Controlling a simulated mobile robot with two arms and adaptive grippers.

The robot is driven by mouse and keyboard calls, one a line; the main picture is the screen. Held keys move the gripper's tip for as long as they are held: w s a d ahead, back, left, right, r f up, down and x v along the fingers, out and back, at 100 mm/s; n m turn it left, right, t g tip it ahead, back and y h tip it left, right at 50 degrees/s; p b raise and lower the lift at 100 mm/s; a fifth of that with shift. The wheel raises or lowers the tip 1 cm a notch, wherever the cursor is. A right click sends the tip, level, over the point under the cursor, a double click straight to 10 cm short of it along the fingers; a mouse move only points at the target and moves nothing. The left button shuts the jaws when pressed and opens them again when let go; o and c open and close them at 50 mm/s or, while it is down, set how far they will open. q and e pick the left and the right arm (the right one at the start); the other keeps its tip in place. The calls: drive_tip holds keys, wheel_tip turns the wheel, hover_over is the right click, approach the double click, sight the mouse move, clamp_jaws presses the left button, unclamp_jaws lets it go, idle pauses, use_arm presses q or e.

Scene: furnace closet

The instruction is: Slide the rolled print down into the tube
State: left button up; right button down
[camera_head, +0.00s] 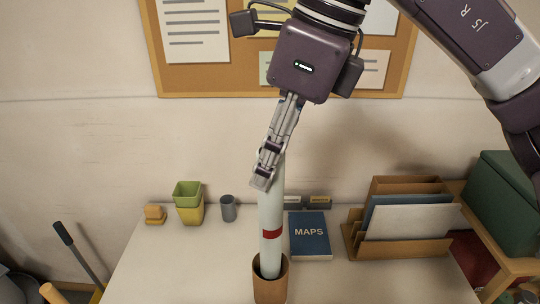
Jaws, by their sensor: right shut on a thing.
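The rolled print (271,215) is a pale, slim roll with a red band near its lower part. It stands nearly upright, and its lower end is inside the mouth of the brown tube (270,286) at the front of the table. How deep it reaches is hidden by the tube wall. My right gripper (266,172) comes down from above and is shut on the upper part of the rolled print. Its fingers cover the roll's top end. My left gripper is not in view.
On the white table (180,265) a blue MAPS book (309,242) lies just right of the roll. A wooden file holder (400,244) with papers stands further right. The table's left front is clear.

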sight(270, 204)
drive_tip(key=shift+f+b, duration=2.95)
drive_tip(key=shift+f, duration=1)
